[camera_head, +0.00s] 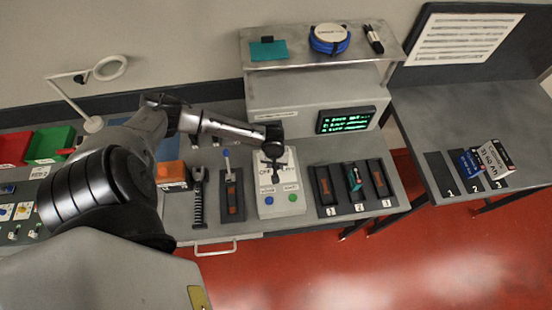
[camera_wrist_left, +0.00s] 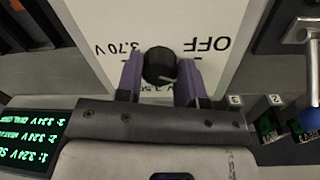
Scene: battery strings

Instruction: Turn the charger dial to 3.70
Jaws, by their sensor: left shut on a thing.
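The white charger (camera_head: 267,208) stands on the bench in the head view, with a blue and a green button at its front. In the left wrist view its face shows the black round dial (camera_wrist_left: 159,63), with OFF at upper right, 3.70 V at upper left and a partly hidden 3.50 label below. A pale mark on the dial's lower edge points toward the lower right of that view. My left gripper (camera_wrist_left: 160,82) has its two purple fingers closed on either side of the dial. In the head view the gripper (camera_head: 272,155) hides the dial. My right gripper is not in view.
Three numbered bays (camera_head: 352,184) stand right of the charger. A green-lit display (camera_head: 346,120) sits behind them. A dark slot holder (camera_head: 231,200) is left of the charger. The side table (camera_head: 440,115) holds batteries; red and green bins (camera_head: 50,145) are far left.

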